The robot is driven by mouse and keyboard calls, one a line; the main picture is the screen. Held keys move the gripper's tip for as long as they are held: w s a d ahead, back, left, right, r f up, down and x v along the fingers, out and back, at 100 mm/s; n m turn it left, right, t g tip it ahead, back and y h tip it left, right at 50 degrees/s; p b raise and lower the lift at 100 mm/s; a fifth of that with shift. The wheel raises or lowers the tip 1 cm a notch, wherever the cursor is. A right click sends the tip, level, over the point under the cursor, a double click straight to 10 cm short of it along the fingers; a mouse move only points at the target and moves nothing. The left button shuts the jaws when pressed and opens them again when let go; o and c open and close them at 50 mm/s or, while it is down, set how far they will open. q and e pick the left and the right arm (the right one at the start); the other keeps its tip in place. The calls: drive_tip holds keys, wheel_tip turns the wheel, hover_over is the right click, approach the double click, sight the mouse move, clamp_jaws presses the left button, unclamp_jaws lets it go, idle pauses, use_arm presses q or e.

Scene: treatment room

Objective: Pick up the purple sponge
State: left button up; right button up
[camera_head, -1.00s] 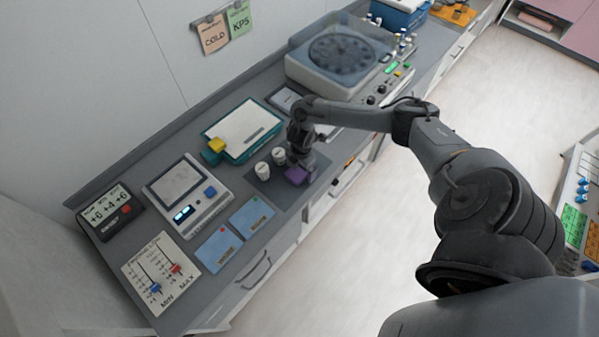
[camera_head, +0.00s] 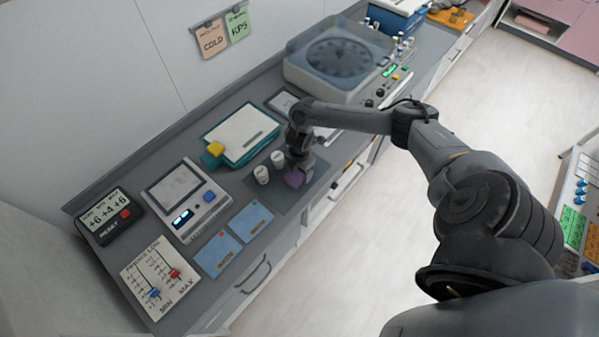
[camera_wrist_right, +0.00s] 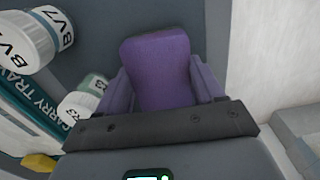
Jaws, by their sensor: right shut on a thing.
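The purple sponge (camera_head: 294,179) is on the dark mat at the counter's front edge, under my right gripper (camera_head: 299,170). In the right wrist view the purple sponge (camera_wrist_right: 160,68) fills the space between the two fingers of my right gripper (camera_wrist_right: 165,85), which are shut on it from both sides. I cannot tell whether the sponge is clear of the mat. My left gripper is not in view.
Two white labelled vials (camera_head: 262,174) stand on the mat just left of the gripper. A teal-edged tray (camera_head: 243,134), a scale (camera_head: 184,200) and blue cards (camera_head: 218,253) lie further left. A centrifuge (camera_head: 338,62) stands behind. Floor is open to the right.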

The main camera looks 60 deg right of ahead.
sight(299, 172)
drive_tip(key=shift+r, duration=0.45)
wheel_tip(299, 172, up, 2)
drive_tip(key=shift+r, duration=0.25)
drive_tip(key=s+d+r, duration=0.6)
drive_tip(key=s+r, duration=0.1)
drive_tip(key=s, duration=0.2)
drive_tip(key=shift+s+d, duration=0.3)
